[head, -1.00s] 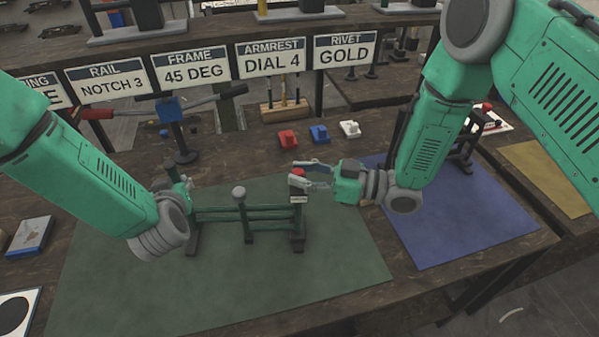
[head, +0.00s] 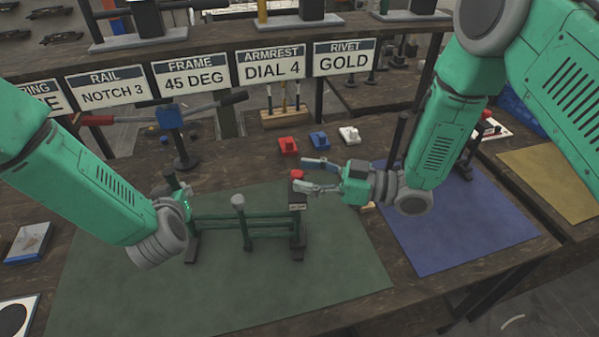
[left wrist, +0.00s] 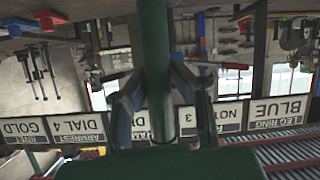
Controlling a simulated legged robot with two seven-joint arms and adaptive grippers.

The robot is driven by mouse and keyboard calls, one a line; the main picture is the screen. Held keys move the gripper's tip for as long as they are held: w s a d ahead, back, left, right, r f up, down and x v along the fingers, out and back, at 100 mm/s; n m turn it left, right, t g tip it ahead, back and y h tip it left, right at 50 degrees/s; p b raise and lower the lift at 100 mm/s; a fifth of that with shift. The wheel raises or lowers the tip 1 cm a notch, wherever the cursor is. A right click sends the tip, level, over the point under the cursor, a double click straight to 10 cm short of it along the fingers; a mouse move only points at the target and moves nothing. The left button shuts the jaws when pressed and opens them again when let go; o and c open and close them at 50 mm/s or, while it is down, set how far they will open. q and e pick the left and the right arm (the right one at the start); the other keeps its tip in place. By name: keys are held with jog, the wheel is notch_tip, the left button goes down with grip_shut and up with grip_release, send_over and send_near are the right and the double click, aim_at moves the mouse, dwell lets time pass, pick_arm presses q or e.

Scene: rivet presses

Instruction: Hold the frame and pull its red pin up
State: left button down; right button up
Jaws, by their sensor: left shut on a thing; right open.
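The frame (head: 268,222) is a dark green railing with two end posts and a knobbed middle post (head: 239,202), upright on the green mat. My left gripper (head: 178,190) is shut on its left end post; in the left wrist view the green post (left wrist: 154,60) runs between the two fingers (left wrist: 152,100). The red pin (head: 297,174) shows at the top of the right end post, above a small white label (head: 297,207). My right gripper (head: 303,174) is open, with its fingertips on either side of the red head. Whether they touch it is unclear.
Red (head: 288,146), blue (head: 319,139) and white (head: 349,135) small blocks lie behind the frame. A press with a red-handled lever (head: 172,118) stands behind my left gripper. A blue mat (head: 460,220) lies right. The green mat's front (head: 230,295) is clear.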

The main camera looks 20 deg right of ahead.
jog(key=v, duration=1)
